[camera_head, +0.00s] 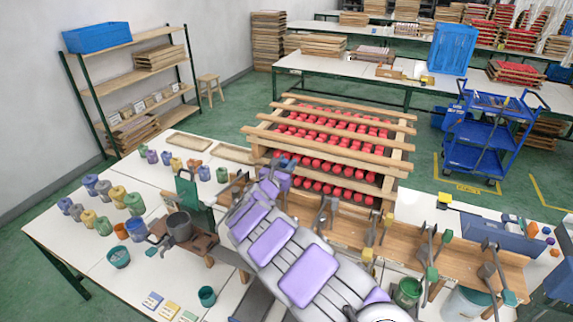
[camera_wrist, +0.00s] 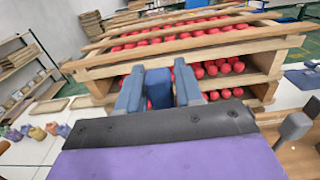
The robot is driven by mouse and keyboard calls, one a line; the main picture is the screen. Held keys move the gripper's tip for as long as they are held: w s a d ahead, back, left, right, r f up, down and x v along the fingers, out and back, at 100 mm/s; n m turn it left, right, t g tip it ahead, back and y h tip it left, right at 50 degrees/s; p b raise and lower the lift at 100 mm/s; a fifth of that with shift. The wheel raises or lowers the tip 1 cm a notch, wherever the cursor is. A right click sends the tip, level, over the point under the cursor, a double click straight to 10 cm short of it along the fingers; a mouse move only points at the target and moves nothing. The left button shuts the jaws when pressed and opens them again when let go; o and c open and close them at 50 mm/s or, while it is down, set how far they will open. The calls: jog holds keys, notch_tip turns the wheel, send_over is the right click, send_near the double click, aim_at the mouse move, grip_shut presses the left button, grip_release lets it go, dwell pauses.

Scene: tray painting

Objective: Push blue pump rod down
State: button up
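My gripper (camera_head: 281,166) is above the work table in the head view, near the front of the wooden rack. In the wrist view, its two blue-grey fingers (camera_wrist: 159,84) stand apart. A darker blue block (camera_wrist: 158,92) shows between them. I cannot tell whether it is the head of the blue pump rod or part of my gripper, or whether the fingers touch it. Other rods with grey, yellow or green ends stand along the wooden bench, such as a grey-headed one (camera_wrist: 296,126) right of my gripper. My purple-padded arm hides part of the bench.
The wooden rack (camera_head: 330,127) with rows of red pieces stands behind my gripper. A dark green plate (camera_head: 194,193) and a grey pot (camera_head: 179,226) stand left of my arm. Several coloured jars line the white table's left side. A green bucket (camera_head: 407,291) is at right.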

jog(key=shift+s+a+r, duration=0.1)
jog(key=shift+s+a, duration=0.05)
jog(key=shift+a, duration=0.25)
jog(key=shift+c, duration=1.4)
jog(key=shift+d, duration=0.35)
grip_shut()
jog(key=shift+a, duration=0.15)
notch_tip(320, 180, down, 8)
jog(key=b, duration=0.5)
jog(key=shift+r, duration=0.15)
jog(key=o, duration=0.6)
grip_release()
jog(key=shift+a, duration=0.1)
jog(key=shift+s, duration=0.15)
